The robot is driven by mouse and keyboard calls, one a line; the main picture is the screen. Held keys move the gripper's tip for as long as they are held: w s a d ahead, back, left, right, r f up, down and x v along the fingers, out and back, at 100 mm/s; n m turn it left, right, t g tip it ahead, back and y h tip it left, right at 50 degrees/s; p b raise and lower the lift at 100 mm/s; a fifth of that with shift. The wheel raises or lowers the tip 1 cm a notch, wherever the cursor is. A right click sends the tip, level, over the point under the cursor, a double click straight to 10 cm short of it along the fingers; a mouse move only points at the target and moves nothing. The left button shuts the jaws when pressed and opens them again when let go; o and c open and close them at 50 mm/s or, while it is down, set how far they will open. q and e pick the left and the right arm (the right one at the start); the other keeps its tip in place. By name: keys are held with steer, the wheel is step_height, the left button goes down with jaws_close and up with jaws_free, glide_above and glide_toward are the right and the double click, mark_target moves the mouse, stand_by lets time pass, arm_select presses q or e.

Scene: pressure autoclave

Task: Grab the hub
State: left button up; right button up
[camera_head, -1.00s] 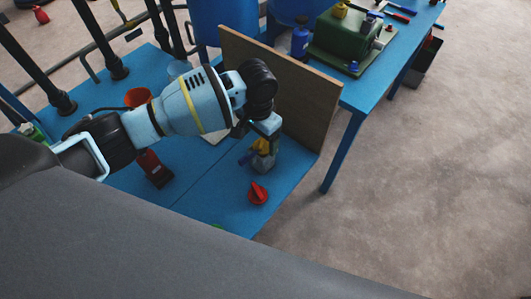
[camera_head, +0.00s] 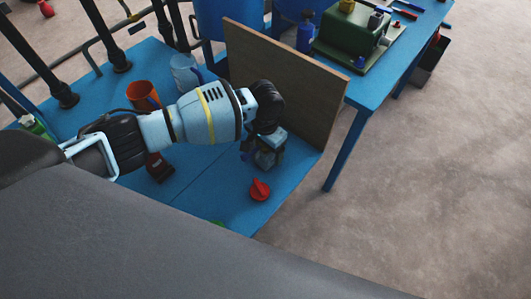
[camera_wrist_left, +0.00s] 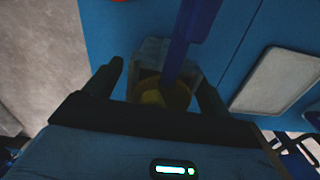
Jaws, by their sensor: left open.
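A grey block-like fitting with a round yellow part and a blue bar stands on the blue table; I take it to be the hub. In the head view its grey body (camera_head: 268,157) shows below my left gripper (camera_head: 265,136), which hides its top. In the left wrist view the yellow part (camera_wrist_left: 160,92) and the blue bar lie between the two dark fingers of my left gripper (camera_wrist_left: 160,86). The fingers are open, one on each side. I cannot tell whether they touch it. My right gripper is out of view.
A red knob (camera_head: 260,190) lies near the table's front edge. A brown upright board (camera_head: 300,100) stands close behind the fitting. A light tray (camera_wrist_left: 278,80) lies beside the fitting.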

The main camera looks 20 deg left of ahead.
arm_select(q)
steer(key=c, duration=1.2)
steer(key=shift+c, duration=0.7)
steer(key=shift+r, duration=0.1)
steer(key=shift+w+r+p, duration=0.1)
steer(key=shift+r+p, duration=0.25)
steer(key=shift+r, duration=1.35)
steer(key=s+d+r+p, duration=0.1)
steer(key=s+d, duration=0.9)
steer(key=s, duration=0.2)
steer(key=shift+s+d+r+p, duration=0.15)
steer(key=shift+r+p, duration=0.1)
steer(key=shift+p, duration=0.1)
